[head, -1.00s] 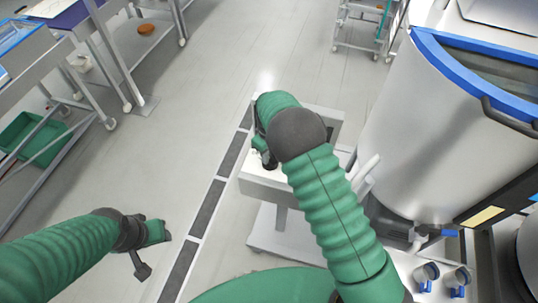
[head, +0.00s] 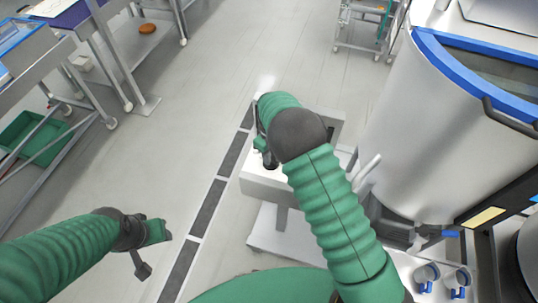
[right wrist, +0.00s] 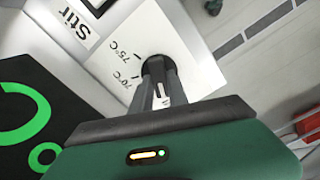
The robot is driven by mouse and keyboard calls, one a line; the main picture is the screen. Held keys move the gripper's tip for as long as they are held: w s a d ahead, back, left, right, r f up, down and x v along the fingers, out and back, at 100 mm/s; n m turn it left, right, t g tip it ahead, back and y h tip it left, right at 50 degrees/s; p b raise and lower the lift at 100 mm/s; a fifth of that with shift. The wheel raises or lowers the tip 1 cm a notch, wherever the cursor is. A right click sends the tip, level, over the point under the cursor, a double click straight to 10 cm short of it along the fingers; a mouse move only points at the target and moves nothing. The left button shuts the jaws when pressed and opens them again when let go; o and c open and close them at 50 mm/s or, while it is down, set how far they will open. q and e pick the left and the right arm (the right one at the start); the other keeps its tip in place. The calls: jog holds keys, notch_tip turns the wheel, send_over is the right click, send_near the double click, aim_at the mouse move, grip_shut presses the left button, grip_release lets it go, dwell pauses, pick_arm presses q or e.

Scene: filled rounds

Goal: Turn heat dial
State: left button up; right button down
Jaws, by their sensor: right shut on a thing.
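The dark heat dial (right wrist: 152,65) sits on a white panel (right wrist: 185,70) marked 70°C and 75°C in the right wrist view. My right gripper (right wrist: 156,82) is shut on the dial, and its fingers hide much of it. A small white mark shows between the fingers; I cannot tell the exact setting. In the head view my right gripper (head: 266,152) is over the top of a white pedestal unit (head: 278,188), partly hidden by my wrist. My left gripper (head: 155,232) hangs over bare floor at lower left, apart from everything; its jaws are unclear.
A label reading "Stir" (right wrist: 82,33) and a black display with green rings (right wrist: 25,120) lie beside the panel. A large steel vessel with a blue rim (head: 425,130) stands close at right. Metal tables (head: 125,60) stand at left. The floor between is clear.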

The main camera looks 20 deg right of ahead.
jog(key=shift+s+d+f, duration=0.1)
jog(key=shift+s+d, duration=0.05)
dwell(0.6)
jog(key=c, duration=0.6)
grip_release()
jog(key=shift+d, duration=0.1)
pick_arm(q)
jog(key=shift+d, duration=0.2)
pick_arm(e)
jog(key=shift+o, duration=0.2)
jog(key=shift+a+r, duration=0.2)
jog(key=shift+r, duration=0.1)
pick_arm(q)
notch_tip(320, 180, down, 4)
jog(key=b, duration=0.4)
jog(key=shift+s, duration=0.1)
pick_arm(e)
notch_tip(320, 180, up, 16)
jog(key=shift+w+r, duration=0.15)
jog(key=shift+w, duration=0.05)
jog(key=shift+d, duration=0.1)
